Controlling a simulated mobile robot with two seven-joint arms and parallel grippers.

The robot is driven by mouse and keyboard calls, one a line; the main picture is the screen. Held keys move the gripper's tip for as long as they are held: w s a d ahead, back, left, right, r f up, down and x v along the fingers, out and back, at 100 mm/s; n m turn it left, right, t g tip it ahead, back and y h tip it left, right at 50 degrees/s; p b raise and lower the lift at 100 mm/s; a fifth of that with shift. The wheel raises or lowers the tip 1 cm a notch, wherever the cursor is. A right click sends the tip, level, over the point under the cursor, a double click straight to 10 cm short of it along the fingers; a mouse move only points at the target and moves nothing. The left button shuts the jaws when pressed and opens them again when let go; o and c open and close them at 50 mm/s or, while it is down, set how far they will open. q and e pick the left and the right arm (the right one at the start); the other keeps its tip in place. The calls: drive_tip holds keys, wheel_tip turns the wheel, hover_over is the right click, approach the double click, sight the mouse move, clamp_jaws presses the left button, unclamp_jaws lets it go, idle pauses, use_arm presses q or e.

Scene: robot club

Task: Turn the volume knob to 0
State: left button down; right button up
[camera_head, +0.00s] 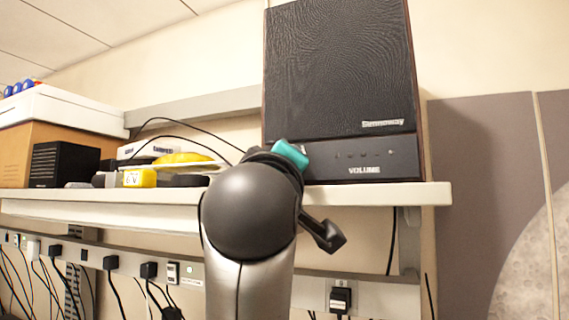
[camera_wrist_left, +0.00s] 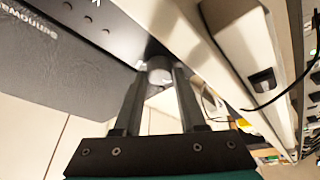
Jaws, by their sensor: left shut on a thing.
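A large black speaker (camera_head: 340,75) stands on the shelf, with a lower panel (camera_head: 365,158) marked VOLUME and a row of small marks. My left arm covers the left part of that panel in the head view, so the knob is hidden there. In the left wrist view, a round silver-grey knob (camera_wrist_left: 160,66) sticks out from the speaker's dark front (camera_wrist_left: 85,28). My left gripper (camera_wrist_left: 160,80) has one finger on each side of the knob and is shut on it. I cannot read the knob's setting. My right gripper is not in view.
The white shelf (camera_head: 395,195) runs under the speaker. To the left are a black box (camera_head: 65,163), a yellow item (camera_head: 139,178), a cardboard box (camera_head: 35,140) and black cables. Plugs and wires hang on a power rail (camera_head: 120,265) below. A grey panel (camera_head: 475,180) stands at right.

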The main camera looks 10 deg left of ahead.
use_arm(q)
drive_tip(key=shift+c, duration=2.4)
unclamp_jaws()
